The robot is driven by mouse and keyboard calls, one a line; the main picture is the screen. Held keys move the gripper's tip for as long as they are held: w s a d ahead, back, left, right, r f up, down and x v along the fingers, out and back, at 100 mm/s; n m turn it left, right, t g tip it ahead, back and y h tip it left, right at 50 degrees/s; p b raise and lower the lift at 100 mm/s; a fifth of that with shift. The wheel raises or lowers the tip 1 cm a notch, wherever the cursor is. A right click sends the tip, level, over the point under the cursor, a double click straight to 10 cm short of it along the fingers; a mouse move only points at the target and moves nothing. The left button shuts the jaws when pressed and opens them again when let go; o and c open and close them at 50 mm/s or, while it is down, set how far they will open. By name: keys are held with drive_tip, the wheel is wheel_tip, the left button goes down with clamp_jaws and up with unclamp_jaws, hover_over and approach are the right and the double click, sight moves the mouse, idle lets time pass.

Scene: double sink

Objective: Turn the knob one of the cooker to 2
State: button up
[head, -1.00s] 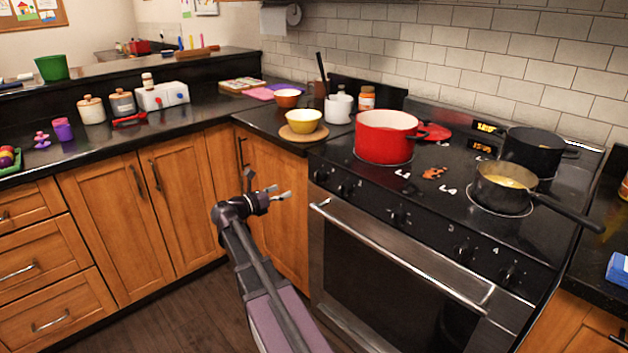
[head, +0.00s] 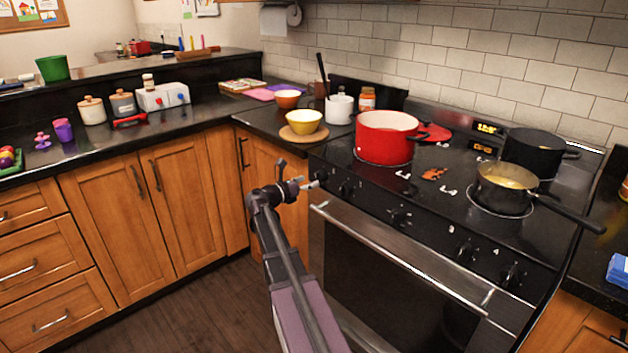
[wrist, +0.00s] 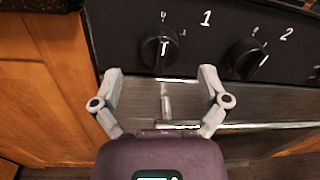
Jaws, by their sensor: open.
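The cooker's black control panel (wrist: 288,20) fills the upper part of the wrist view. Knob one (wrist: 160,50) is a round black knob below a white "1", with a light mark on its face. My gripper (wrist: 161,73) is open and empty, its two grey fingers spread to either side of knob one's lower edge, apart from it. In the head view my gripper (head: 299,177) is at the cooker's front left corner, close to the left end of the knob row.
Knob two (wrist: 243,58) is just right of the right finger. The oven handle (head: 395,255) runs below the panel. A red pot (head: 384,146) and a pan (head: 503,194) with a protruding handle stand on the hob. Wooden cabinets (head: 190,195) are at left.

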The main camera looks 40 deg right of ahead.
sight(317, 178)
drive_tip(key=shift+d, duration=1.7)
